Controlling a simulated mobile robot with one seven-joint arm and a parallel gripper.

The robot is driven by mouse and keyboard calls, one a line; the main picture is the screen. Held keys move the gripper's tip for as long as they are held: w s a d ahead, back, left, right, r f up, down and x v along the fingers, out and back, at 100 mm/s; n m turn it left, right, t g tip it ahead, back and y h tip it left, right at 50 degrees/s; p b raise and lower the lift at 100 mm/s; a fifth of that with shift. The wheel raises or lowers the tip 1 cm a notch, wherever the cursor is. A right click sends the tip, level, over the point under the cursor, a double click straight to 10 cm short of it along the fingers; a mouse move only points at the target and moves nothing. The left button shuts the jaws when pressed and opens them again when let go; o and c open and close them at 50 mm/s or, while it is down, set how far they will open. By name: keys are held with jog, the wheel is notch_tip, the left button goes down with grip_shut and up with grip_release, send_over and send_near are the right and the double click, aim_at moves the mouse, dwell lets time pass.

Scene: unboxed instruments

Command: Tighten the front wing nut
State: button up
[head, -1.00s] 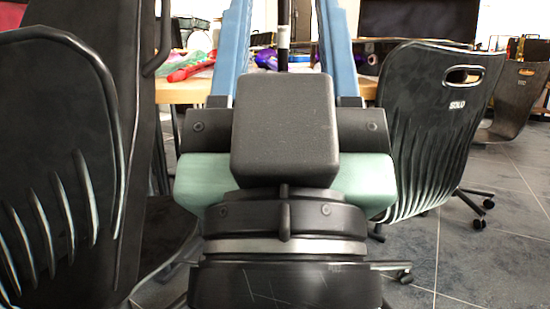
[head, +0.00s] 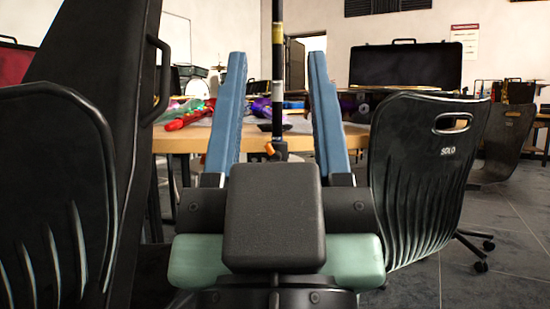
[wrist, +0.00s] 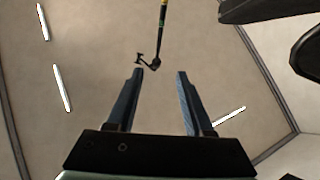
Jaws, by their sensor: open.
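My gripper (head: 277,56) points upward in the head view, with its two blue fingers wide apart and nothing between them in contact. A thin black pole (head: 278,45) with yellow bands shows between the fingers, beyond them. A small orange part (head: 269,149) sits low on the pole. I cannot tell whether it is the front wing nut. In the wrist view my gripper (wrist: 159,72) is open and empty. The pole (wrist: 162,25) shows there past the fingertips, with a small dark bracket (wrist: 148,63) at its end. No wing nut is clearly distinguishable.
A wooden table (head: 183,140) stands beyond my gripper with red and purple items on it. A black chair (head: 425,175) stands at right, and another dark chair back (head: 50,200) fills the left. An open black case (head: 405,66) stands behind. Grey floor (head: 500,225) shows at right.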

aim_at(274, 158)
jog(key=w+d+n+g+h+p, duration=0.4)
jog(key=w+n+p, duration=0.45)
jog(key=p, duration=0.85)
jog(key=s+a+f+n+g+y+p, duration=0.1)
jog(key=s+a+f+n+g+p, duration=0.2)
jog(key=n+p, duration=0.95)
jog(key=s+a+f+n+g+y+p, duration=0.15)
jog(key=f+n+p, duration=0.35)
jog(key=n+p, duration=0.8)
jog(key=shift+m+g, duration=0.3)
jog(key=shift+g, duration=0.05)
jog(key=w, duration=0.6)
jog(key=w+p, duration=0.1)
jog(key=w, duration=0.6)
jog(key=shift+w+d+f, duration=0.15)
jog(key=shift+w+f, duration=0.05)
grip_shut()
